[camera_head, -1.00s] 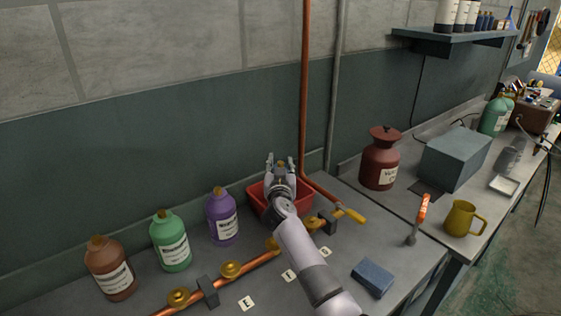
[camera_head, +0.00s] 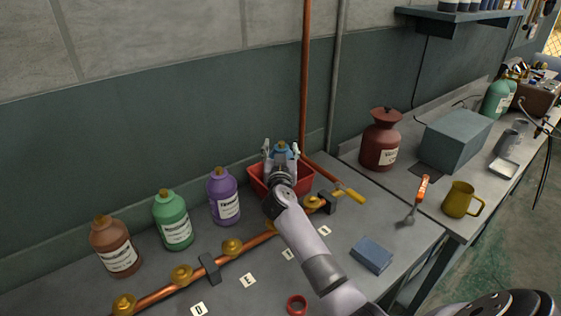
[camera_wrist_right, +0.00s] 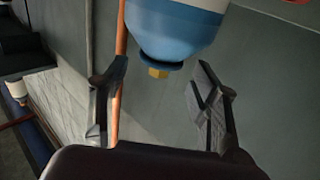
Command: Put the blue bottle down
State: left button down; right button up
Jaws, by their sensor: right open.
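The blue bottle (camera_head: 283,151) is in the red bin (camera_head: 302,183) against the wall, mostly hidden by my right gripper. In the right wrist view the bottle (camera_wrist_right: 172,32) shows a blue shoulder, a white band and a brass-coloured cap, just beyond the fingers. My right gripper (camera_head: 280,149) is open at the bin, its fingers spread on either side of the bottle. In the wrist view there are gaps between the open fingers (camera_wrist_right: 162,72) and the cap. How the bottle's base rests is hidden. My left gripper is not in view.
Purple (camera_head: 223,197), green (camera_head: 173,220) and brown (camera_head: 114,247) bottles stand left of the bin. A copper pipe with brass valves (camera_head: 232,247) runs in front. A vertical copper pipe (camera_head: 304,75) rises behind the bin. A blue block (camera_head: 372,254) lies at right.

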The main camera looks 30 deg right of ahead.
jog(key=v, duration=0.9)
jog(key=shift+s, duration=0.1)
